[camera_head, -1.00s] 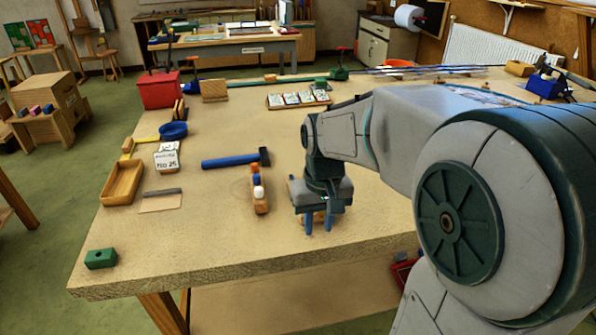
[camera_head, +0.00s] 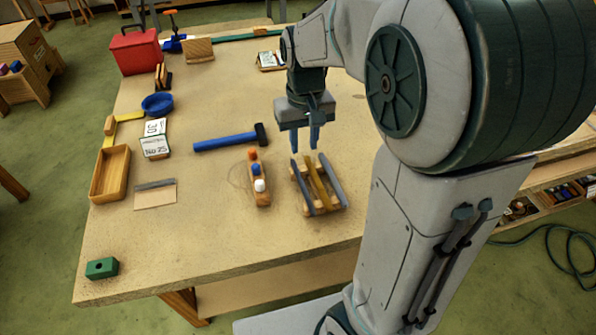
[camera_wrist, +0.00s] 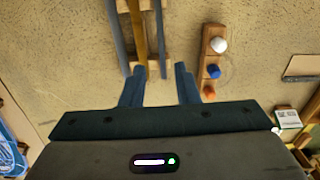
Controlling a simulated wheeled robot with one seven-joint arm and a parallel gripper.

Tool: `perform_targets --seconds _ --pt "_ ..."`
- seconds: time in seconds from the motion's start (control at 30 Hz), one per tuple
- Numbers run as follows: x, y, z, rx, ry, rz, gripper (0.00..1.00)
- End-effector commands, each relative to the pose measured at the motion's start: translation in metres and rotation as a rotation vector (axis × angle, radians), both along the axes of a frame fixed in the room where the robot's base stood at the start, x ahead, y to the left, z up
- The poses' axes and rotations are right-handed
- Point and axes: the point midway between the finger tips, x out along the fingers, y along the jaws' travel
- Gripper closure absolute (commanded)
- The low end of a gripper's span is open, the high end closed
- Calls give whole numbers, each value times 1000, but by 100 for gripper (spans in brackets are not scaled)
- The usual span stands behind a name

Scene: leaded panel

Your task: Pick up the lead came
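A small wooden rack (camera_head: 337,207) lies near the front edge of the bench. It carries two grey strips, left (camera_head: 302,186) and right (camera_head: 331,180), with a yellow-brown strip (camera_head: 317,182) between them. The grey strips look like lead came, but I cannot tell which is meant. In the wrist view, the left strip (camera_wrist: 161,35), the yellow strip (camera_wrist: 138,30) and the other grey strip (camera_wrist: 118,40) run up from the fingers. My gripper (camera_head: 305,144) points down, open and empty, just beyond the rack's far end. Its blue fingers also show in the wrist view (camera_wrist: 160,80).
A wooden block with coloured knobs (camera_head: 259,186) stands left of the rack. A blue-handled hammer (camera_head: 228,139) lies behind that block. A wooden tray (camera_head: 110,173), a paper-like card (camera_head: 155,196) and a green block (camera_head: 102,268) are further left.

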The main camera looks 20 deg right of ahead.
Motion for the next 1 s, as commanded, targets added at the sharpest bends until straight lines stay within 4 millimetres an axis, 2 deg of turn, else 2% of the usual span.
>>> perform_targets --seconds 0.33,0.67,1.0 --pt "-1 0 -64 -1 5 -1 72" --pt "-1 0 -89 0 2 0 72" --pt "-1 1 -130 -1 3 0 72"
